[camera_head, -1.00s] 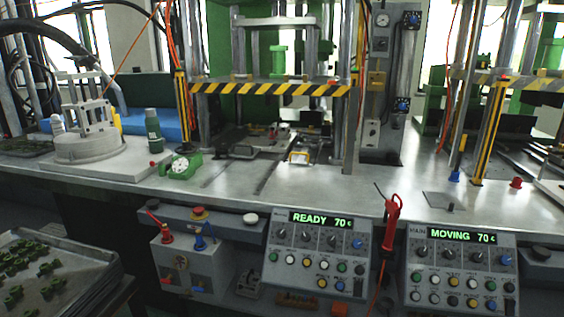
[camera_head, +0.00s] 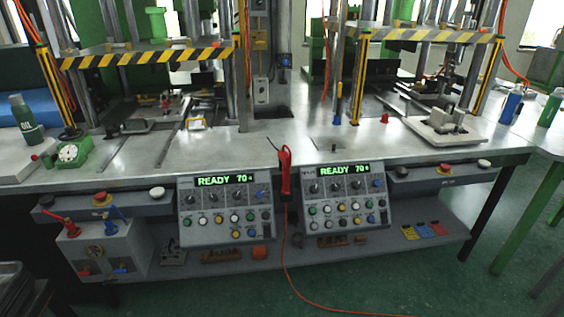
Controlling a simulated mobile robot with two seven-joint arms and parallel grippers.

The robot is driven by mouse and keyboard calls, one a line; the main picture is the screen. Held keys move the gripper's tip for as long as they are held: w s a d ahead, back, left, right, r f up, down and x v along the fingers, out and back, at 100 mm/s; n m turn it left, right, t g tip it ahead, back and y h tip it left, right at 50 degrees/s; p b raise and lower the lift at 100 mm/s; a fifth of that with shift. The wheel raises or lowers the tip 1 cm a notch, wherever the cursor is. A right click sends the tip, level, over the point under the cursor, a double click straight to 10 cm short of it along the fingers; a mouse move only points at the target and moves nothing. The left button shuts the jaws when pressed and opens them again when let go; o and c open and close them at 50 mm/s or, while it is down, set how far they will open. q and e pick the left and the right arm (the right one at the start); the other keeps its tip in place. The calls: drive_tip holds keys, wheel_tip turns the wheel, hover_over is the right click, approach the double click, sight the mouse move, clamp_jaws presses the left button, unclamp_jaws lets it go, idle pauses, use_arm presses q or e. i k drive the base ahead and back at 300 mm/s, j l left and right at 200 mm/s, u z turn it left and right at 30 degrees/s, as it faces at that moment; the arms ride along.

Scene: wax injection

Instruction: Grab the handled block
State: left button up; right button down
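A grey metal block (camera_head: 446,119) with an upright piece standing up from it, which looks like a handled block, sits on a white plate (camera_head: 470,134) at the right of the steel bench. It is too small to make out the handle clearly. Another low metal part (camera_head: 146,124) lies on the bench under the left press. Neither of my grippers is in view.
The steel bench (camera_head: 260,150) carries two presses with striped guards. Two control panels (camera_head: 226,208) (camera_head: 346,198) hang at its front, with a red tool (camera_head: 286,172) between them. Bottles (camera_head: 510,104) stand at right. Green floor is open at right; a red cable crosses it.

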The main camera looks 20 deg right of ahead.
sight(442, 121)
drive_tip(key=z, duration=1.7)
drive_tip(key=u, duration=0.3)
drive_tip(key=i+l+u, duration=0.2)
drive_tip(key=u, duration=0.25)
drive_tip(key=i+l+u, duration=0.3)
drive_tip(key=u, duration=0.2)
drive_tip(key=i+l+u, duration=0.1)
drive_tip(key=l, duration=0.15)
drive_tip(key=i+l+u, duration=0.1)
drive_tip(key=l, duration=0.2)
drive_tip(key=i+l+u, duration=0.15)
drive_tip(key=i+l, duration=0.1)
drive_tip(key=l, duration=0.2)
drive_tip(key=i+l, duration=0.1)
drive_tip(key=l, duration=0.25)
drive_tip(key=i+l+u, duration=0.1)
drive_tip(key=l, duration=0.2)
